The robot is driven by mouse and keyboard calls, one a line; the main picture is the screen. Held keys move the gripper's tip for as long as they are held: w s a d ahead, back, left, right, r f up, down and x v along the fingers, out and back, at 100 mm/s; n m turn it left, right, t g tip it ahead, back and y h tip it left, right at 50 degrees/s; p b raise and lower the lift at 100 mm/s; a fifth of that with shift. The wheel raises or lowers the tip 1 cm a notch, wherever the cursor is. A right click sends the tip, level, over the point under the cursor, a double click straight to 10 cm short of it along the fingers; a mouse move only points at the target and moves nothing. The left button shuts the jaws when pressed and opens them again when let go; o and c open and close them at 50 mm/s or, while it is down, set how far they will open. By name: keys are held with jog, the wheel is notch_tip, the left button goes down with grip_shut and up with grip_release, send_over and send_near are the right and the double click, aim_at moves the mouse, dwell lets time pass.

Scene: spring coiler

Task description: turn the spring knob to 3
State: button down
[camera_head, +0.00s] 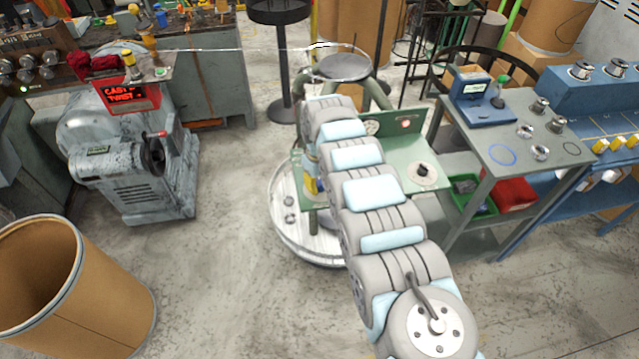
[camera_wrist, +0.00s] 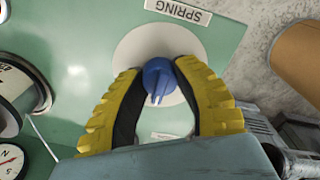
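The blue spring knob (camera_wrist: 160,80) sits on a round white dial plate (camera_wrist: 133,48) on a green panel, under an upside-down SPRING label (camera_wrist: 178,11) in the wrist view. Its raised pointer faces down the picture. Numbers on the dial cannot be read. My gripper (camera_wrist: 159,72) has its two yellow fingers on either side of the knob. A narrow gap shows at the left fingertip; the right fingertip is very near the knob, and contact cannot be told. In the head view my arm covers much of the green machine (camera_head: 408,150), and only a yellow bit of gripper shows.
Gauges (camera_wrist: 12,165) lie at the left of the panel in the wrist view. In the head view a dark knob (camera_head: 422,170) sits on the machine's right side. A grey table (camera_head: 530,125) stands right of it, a brown drum (camera_head: 75,290) at front left. Floor between is clear.

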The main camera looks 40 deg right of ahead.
jog(key=shift+m+p, duration=0.3)
jog(key=shift+p, duration=0.15)
jog(key=shift+a+r+m+p, duration=0.15)
jog(key=shift+m+p, duration=0.35)
jog(key=shift+p, duration=0.25)
jog(key=m+p, duration=0.2)
jog(key=m, duration=0.1)
jog(key=shift+p, duration=0.3)
jog(key=m, duration=0.3)
jog(key=shift+f+m, duration=0.25)
jog(key=shift+m, duration=0.15)
jog(key=shift+m+b, duration=0.5)
jog(key=shift+m, duration=1.2)
jog(key=c, duration=0.7)
grip_release()
